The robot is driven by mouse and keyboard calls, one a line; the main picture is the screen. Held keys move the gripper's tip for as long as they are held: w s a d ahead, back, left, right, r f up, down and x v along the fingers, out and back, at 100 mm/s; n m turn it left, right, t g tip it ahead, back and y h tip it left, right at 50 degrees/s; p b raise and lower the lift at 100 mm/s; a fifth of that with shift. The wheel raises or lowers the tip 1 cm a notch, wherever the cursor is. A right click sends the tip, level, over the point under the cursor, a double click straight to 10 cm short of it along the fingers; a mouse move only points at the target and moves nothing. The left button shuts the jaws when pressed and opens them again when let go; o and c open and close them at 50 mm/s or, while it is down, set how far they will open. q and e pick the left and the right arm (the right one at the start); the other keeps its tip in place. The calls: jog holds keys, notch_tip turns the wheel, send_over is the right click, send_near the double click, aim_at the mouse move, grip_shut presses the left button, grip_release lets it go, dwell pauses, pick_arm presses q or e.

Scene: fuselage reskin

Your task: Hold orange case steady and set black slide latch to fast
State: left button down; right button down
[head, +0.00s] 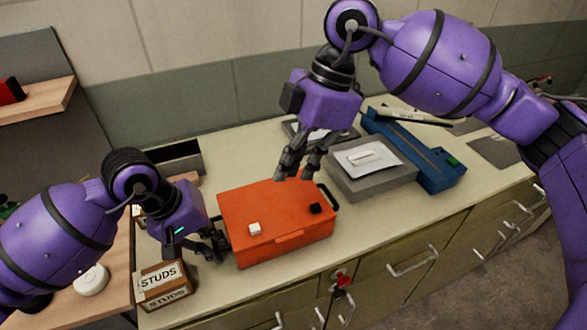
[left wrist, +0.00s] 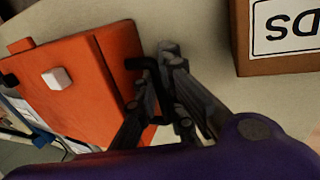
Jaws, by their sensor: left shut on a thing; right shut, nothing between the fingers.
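The orange case (head: 275,215) sits closed on the counter. On its lid are a white block-like latch (head: 254,229) at the front left and a black slide latch (head: 316,208) at the right. My left gripper (head: 222,241) is at the case's left side. In the left wrist view, its fingers (left wrist: 165,95) are shut on the black side handle (left wrist: 140,66) of the orange case (left wrist: 75,85). The white latch (left wrist: 57,78) also shows there. My right gripper (head: 297,172) is shut and empty, above the back right of the lid, apart from the black latch.
A cardboard box marked STUDS (head: 163,286) stands at the front left of the counter, near my left gripper. A grey box with a paper (head: 370,165) and a blue tool (head: 415,150) lie behind and right of the case. Counter to the right front is clear.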

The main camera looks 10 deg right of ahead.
pick_arm(q)
jog(key=c, duration=1.8)
grip_release()
